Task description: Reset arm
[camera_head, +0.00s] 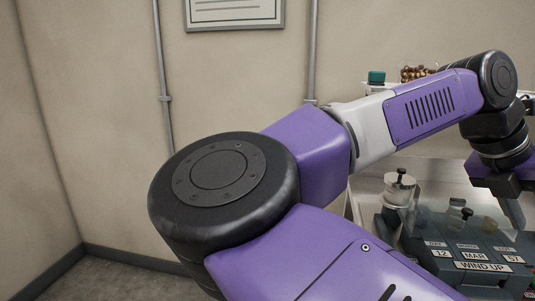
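My gripper (510,205) is only partly in view at the right edge, pointing down from the end of my purple and white arm. One grey finger shows, just above and behind a dark blue-grey device; I cannot tell whether it touches it. The other finger is out of view, so its opening and anything in it cannot be told.
A metal counter (352,208) carries a pale canister (398,192) with a knob beside the device. A teal-capped container (376,78) and brown round items (415,73) stand behind my arm. A framed notice (234,12) and conduits (163,100) are on the wall. The left floor is clear.

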